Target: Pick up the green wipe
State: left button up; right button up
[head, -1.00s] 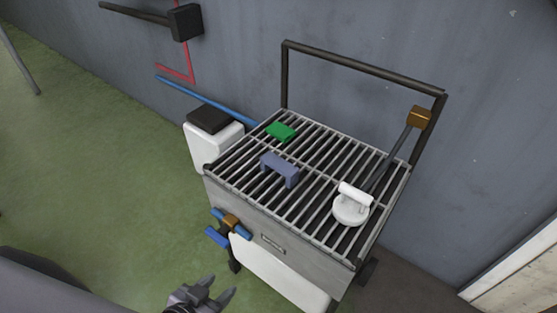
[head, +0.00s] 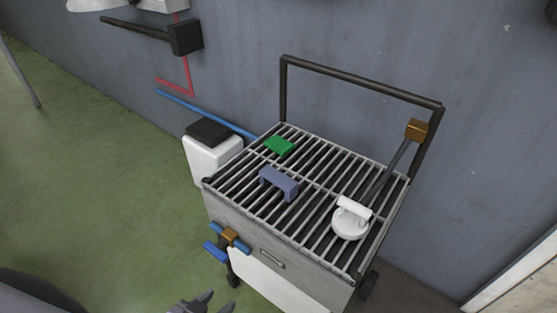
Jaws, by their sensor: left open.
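The green wipe (head: 279,146) is a small flat green block. It lies on the slatted grey top of the cart (head: 318,215), near its far left corner. My left gripper (head: 212,301) shows at the bottom edge of the head view, with its two fingertips apart and nothing between them. It is in front of the cart and well short of the wipe. The rest of that gripper is cut off by the frame. My right gripper is not in view.
A blue-grey bracket-shaped block (head: 279,183) sits on the slats in front of the wipe. A white round tool with a handle (head: 350,219) stands to the right. A dark rail (head: 360,78) rises at the back. A white container (head: 213,160) with a dark lid stands left of the cart.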

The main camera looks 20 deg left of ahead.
aim_at(280, 145)
jog(key=k+u, duration=0.1)
jog(key=k, duration=0.5)
jog(key=u, duration=1.2)
jog(key=i+j+u, duration=0.1)
jog(key=u, duration=0.35)
jog(key=i+u, duration=0.25)
jog(key=u, duration=0.25)
jog(key=i+l, duration=0.25)
jog(key=i, duration=0.25)
jog(key=i+l, duration=0.25)
jog(key=i, duration=0.2)
jog(key=i+l+z, duration=0.1)
jog(key=i+z, duration=0.3)
jog(key=i, duration=0.65)
jog(key=i+l+z, duration=0.1)
jog(key=i+z, duration=0.3)
jog(key=i+j+z, duration=0.1)
jog(key=i+z, duration=0.3)
jog(key=i, duration=0.15)
jog(key=i+z, duration=0.3)
jog(key=i, duration=0.15)
jog(key=i+j+z, duration=0.15)
jog(key=i+z, duration=0.15)
jog(key=i, duration=0.2)
